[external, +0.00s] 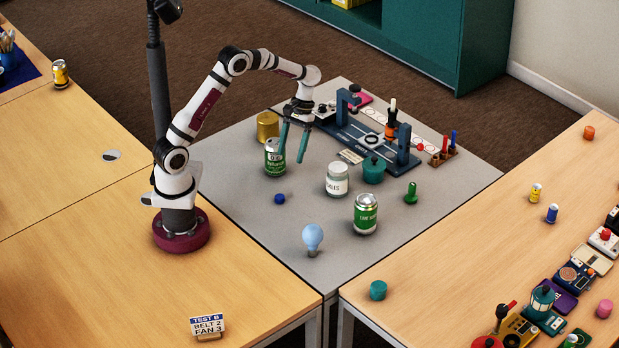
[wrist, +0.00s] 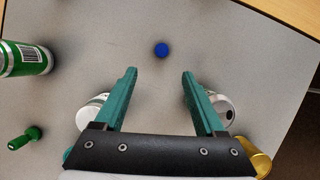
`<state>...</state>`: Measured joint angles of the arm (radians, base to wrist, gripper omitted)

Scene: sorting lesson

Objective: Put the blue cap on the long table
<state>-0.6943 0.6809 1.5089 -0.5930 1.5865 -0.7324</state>
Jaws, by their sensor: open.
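The small blue cap (external: 280,199) lies on the grey table, in the open area in front of the green can. It also shows in the wrist view (wrist: 161,49), centred just beyond my fingertips and apart from them. My gripper (external: 291,157) is open and empty, pointing down above the grey table beside the green can. In the wrist view my gripper (wrist: 160,73) has its two teal fingers spread, with bare table between them. A wooden table (external: 480,235) runs along the right; more wooden tabletop (external: 80,235) lies at left. I cannot tell which is called the long table.
Near my gripper stand a green can (external: 275,163), a gold tin (external: 267,126) and a white jar (external: 337,180). A second green can (external: 365,215) and a light bulb (external: 312,238) stand in front. The right table's left part is mostly clear; devices crowd its right side.

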